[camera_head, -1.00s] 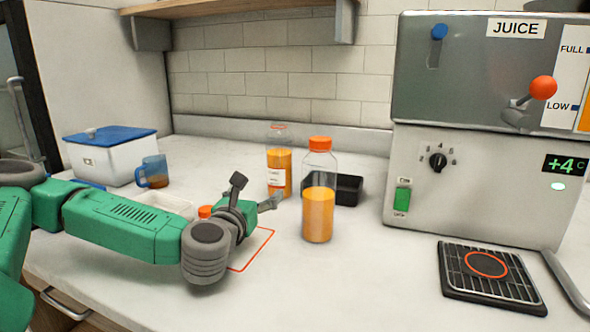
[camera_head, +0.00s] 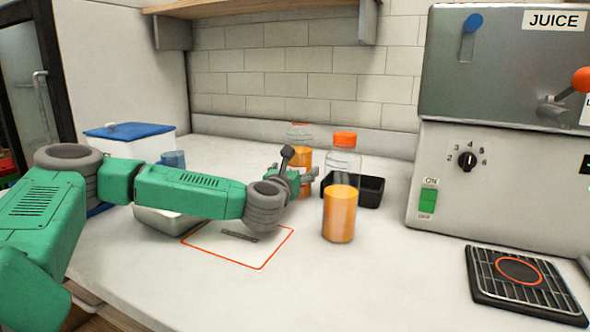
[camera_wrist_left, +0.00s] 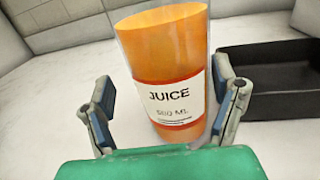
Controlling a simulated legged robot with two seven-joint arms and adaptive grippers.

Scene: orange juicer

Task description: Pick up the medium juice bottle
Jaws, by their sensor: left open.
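In the left wrist view the labelled juice bottle (camera_wrist_left: 170,55) stands between the two fingers of my open left gripper (camera_wrist_left: 167,92). Its label reads "JUICE" and a volume that looks like 500 ML. A gap shows at the left finger; the right finger is close to the bottle, and I cannot tell if it touches. A larger juice bottle (camera_head: 339,212) stands nearer, to the right. My right gripper is not in view.
A white box with a blue lid (camera_head: 130,132) and a blue mug (camera_head: 173,160) are at the left. The front counter is clear.

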